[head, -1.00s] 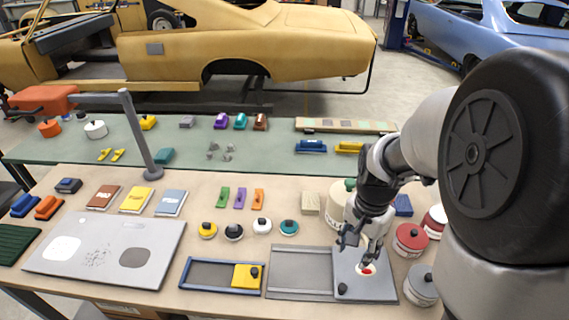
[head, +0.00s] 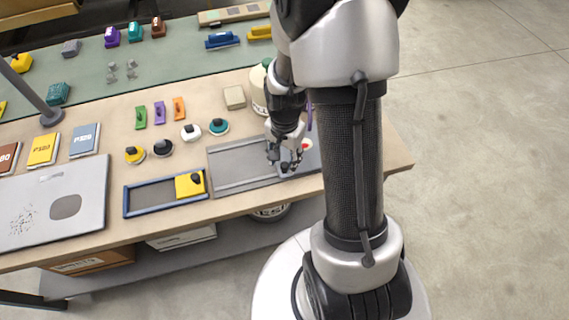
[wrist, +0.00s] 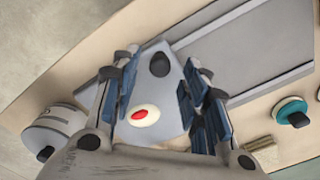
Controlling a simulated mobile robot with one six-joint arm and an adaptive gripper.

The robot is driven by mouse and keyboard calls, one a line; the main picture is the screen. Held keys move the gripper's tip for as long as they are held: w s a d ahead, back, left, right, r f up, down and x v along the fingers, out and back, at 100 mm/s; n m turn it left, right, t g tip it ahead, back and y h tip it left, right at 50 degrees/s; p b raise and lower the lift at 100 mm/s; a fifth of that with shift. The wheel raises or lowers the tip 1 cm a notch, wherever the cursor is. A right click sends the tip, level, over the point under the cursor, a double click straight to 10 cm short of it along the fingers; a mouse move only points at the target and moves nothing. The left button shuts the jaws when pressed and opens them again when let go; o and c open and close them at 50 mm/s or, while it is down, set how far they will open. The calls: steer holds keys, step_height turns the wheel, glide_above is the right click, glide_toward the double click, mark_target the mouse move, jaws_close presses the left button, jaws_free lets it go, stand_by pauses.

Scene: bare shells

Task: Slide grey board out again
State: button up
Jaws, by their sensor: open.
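The grey board (head: 312,161) lies at the right end of a grey railed tray (head: 235,172), near the table's front right. In the wrist view the board (wrist: 172,92) carries a black knob (wrist: 159,65) and a white oval with a red centre (wrist: 144,115). My gripper (head: 284,160) is over the board in the head view, partly hiding it. In the wrist view my gripper (wrist: 162,80) has its fingers spread to either side of the board's middle, with the knob between and beyond them. Nothing is held. Whether the fingers touch the board is unclear.
A blue-framed tray (head: 150,197) with a yellow board (head: 190,184) lies to the left. Round knobbed pots, including a teal one (head: 218,127), stand behind. A white container (wrist: 55,128) stands beside the board in the wrist view.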

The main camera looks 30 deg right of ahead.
steer(key=shift+f, duration=1)
jaws_close()
